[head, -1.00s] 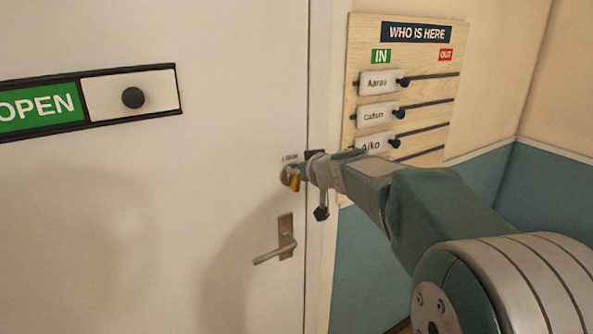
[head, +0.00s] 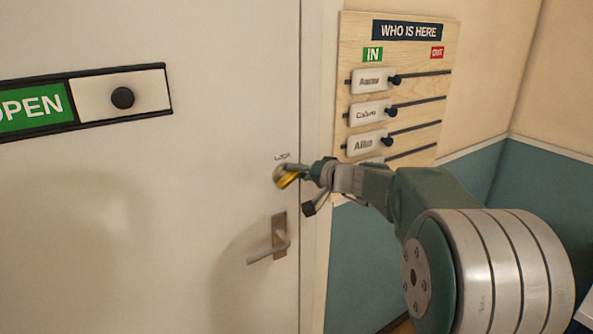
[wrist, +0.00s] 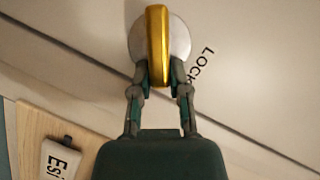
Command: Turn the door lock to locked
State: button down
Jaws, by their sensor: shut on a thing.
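The door lock is a round silver plate (wrist: 178,42) with a yellow thumb turn (wrist: 157,45) on the white door (head: 180,220). In the head view the yellow turn (head: 287,180) is tilted, with its lower left end against the plate. In the wrist view my gripper (wrist: 159,80) is shut on the lower part of the turn, one finger on each side. My gripper also shows in the head view (head: 308,172), reaching the lock from the right. The word LOCK (wrist: 203,65) is partly readable beside the plate; the rest of the marking is hidden or blurred.
A door handle (head: 268,245) sits below the lock. An OPEN slider sign (head: 35,105) with a black knob is on the door at left. A WHO IS HERE board (head: 395,90) with name sliders hangs on the wall right of the door, close behind my arm.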

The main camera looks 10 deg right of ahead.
jog(key=m, duration=0.1)
jog(key=f+m+y, duration=0.1)
jog(key=shift+w+f+m, duration=0.1)
jog(key=shift+f+m, duration=0.2)
jog(key=shift+m, duration=0.1)
jog(key=shift+f+m+t+y, duration=0.25)
jog(key=shift+m+t+y, duration=0.25)
jog(key=shift+m, duration=0.7)
jog(key=c, duration=0.6)
grip_release()
jog(key=shift+d+r, duration=0.1)
jog(key=shift+r, duration=0.05)
jog(key=shift+r, duration=0.1)
